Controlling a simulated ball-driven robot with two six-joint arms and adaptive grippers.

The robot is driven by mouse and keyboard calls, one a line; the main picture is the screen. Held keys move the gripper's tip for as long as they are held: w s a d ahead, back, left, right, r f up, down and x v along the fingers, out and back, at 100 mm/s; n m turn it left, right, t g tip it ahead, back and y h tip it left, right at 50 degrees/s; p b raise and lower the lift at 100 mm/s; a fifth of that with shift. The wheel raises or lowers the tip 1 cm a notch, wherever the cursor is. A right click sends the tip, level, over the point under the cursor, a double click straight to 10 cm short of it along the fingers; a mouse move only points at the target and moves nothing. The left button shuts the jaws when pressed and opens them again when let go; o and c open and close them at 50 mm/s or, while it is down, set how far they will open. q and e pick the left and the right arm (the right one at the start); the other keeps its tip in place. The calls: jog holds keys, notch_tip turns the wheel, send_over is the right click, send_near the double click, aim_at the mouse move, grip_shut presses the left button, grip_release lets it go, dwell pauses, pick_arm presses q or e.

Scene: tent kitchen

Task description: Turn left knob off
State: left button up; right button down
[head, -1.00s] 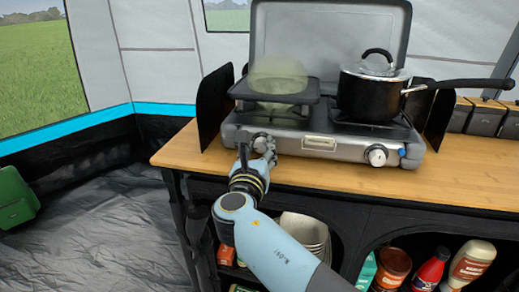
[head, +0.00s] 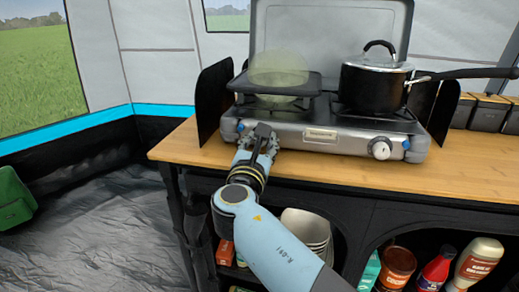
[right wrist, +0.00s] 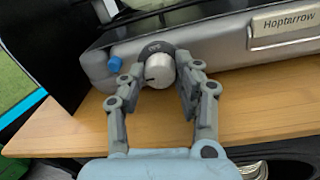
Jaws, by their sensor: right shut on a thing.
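The camping stove (head: 345,141) stands on a wooden counter. Its left knob (right wrist: 160,70) is silver with a dark pointer mark, in front of a dark ring on the stove's front panel. My right gripper (right wrist: 163,74) has its two grey fingers on either side of this knob and is shut on it. In the head view the right gripper (head: 258,142) hides the left knob. The right knob (head: 381,148) is in plain view at the front right. My left gripper is in neither view.
A flat dark pan (head: 275,84) with a translucent pale-green dome (head: 279,68) sits over the left burner. A black lidded pot (head: 372,86) sits over the right burner. Bare wooden counter (head: 455,160) lies in front of the stove's right side.

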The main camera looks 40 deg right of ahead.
jog(key=shift+f+m+b, duration=0.15)
jog(key=shift+m+b, duration=0.65)
jog(key=shift+m, duration=0.4)
jog(key=c, duration=0.9)
grip_release()
jog(key=shift+c, duration=0.2)
